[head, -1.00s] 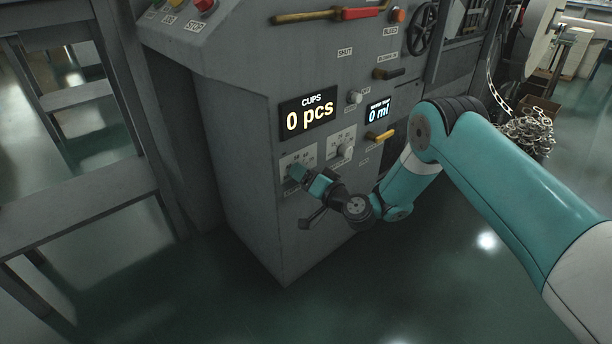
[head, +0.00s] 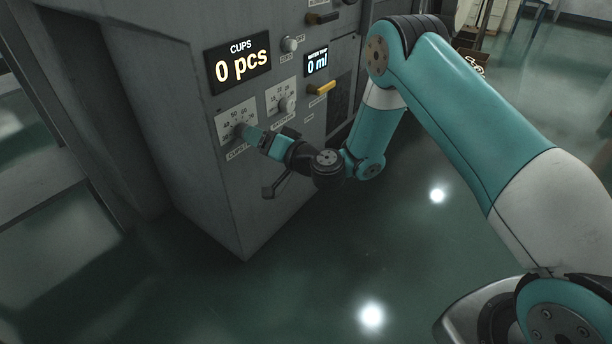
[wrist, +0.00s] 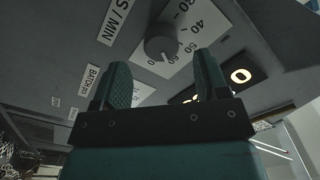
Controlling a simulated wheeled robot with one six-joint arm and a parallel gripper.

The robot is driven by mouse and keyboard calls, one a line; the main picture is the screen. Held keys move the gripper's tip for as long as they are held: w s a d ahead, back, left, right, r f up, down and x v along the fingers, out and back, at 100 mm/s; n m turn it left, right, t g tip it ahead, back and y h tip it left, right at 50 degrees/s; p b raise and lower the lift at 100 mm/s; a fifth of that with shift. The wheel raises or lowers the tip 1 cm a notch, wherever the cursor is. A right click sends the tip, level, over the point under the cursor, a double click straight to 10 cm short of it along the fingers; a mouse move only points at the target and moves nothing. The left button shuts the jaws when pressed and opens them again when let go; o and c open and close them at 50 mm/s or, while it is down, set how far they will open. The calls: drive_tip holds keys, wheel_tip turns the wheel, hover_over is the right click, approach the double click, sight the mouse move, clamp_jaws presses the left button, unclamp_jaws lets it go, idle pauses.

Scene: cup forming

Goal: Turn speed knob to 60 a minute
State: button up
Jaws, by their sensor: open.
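The speed knob (wrist: 160,42) is a round grey knob on a white dial plate in the wrist view. The plate (wrist: 183,25) carries numbers around the knob, and part of the label beside it reads "S / MIN". A pale mark shows on the knob's lower edge; I cannot tell exactly which number it meets. My gripper (wrist: 160,68) is open, its two teal ribbed fingers apart, with the knob ahead between their tips. Contact is not clear. In the head view my gripper (head: 247,134) is at the left dial plate (head: 226,121) and partly hides the knob.
A second dial with a knob (head: 287,104) sits just right of the speed dial.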

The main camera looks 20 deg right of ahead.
drive_tip(key=b+v, duration=1.2)
drive_tip(key=b, duration=0.4)
drive_tip(key=shift+s, duration=0.25)
drive_tip(key=shift+d, duration=0.1)
